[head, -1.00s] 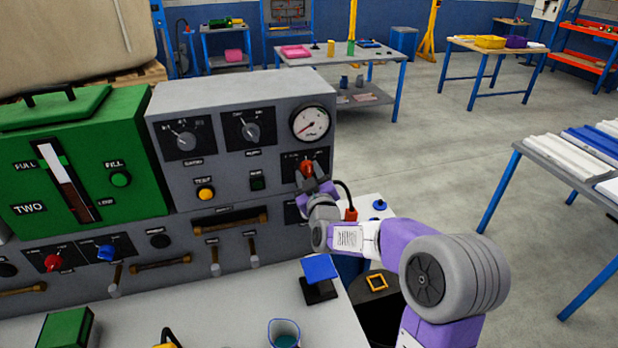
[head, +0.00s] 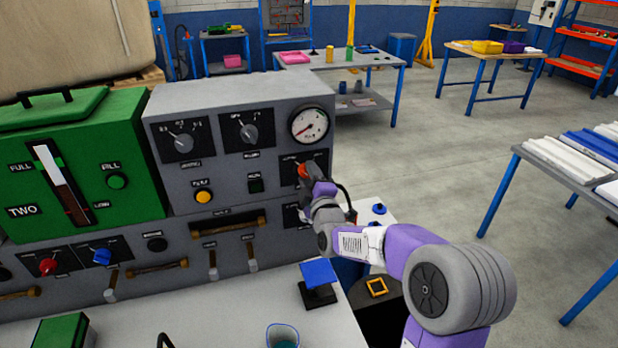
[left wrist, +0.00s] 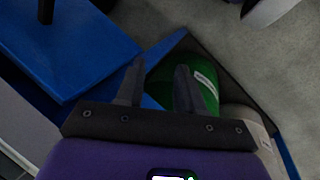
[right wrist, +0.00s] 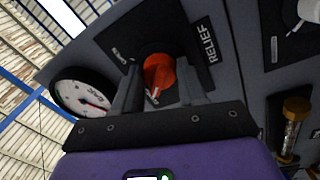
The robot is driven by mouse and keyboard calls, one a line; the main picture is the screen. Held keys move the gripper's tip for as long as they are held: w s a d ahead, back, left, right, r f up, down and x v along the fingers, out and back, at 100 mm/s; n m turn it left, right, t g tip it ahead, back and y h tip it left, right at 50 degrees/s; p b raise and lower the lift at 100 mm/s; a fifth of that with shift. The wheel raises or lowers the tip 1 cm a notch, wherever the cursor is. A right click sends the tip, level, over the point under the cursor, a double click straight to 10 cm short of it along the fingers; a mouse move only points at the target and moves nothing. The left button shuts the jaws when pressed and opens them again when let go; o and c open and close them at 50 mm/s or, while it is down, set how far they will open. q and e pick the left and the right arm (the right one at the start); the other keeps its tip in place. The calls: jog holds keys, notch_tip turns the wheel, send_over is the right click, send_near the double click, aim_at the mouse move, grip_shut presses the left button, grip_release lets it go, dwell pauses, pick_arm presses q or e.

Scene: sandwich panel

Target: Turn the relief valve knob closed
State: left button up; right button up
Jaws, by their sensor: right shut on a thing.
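The relief valve knob (right wrist: 158,72) is orange-red and sits on a black plate labelled RELIEF in the right wrist view. In the head view the knob (head: 303,170) shows below the round gauge, partly hidden by my right gripper. My right gripper (right wrist: 155,95) is shut on the knob, with a finger on each side of it. My left gripper (left wrist: 158,80) shows only in the left wrist view, its two fingers apart with nothing between them, above a bin holding a green cylinder (left wrist: 195,90).
The pressure gauge (head: 309,125) is just above the knob. A blue-topped stand (head: 318,272) and a cup (head: 283,336) stand on the bench below.

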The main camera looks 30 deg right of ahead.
jog(key=shift+n, duration=0.3)
jog(key=o, duration=1.1)
jog(key=shift+c, duration=0.2)
jog(key=v, duration=0.7)
jog(key=shift+s, duration=0.3)
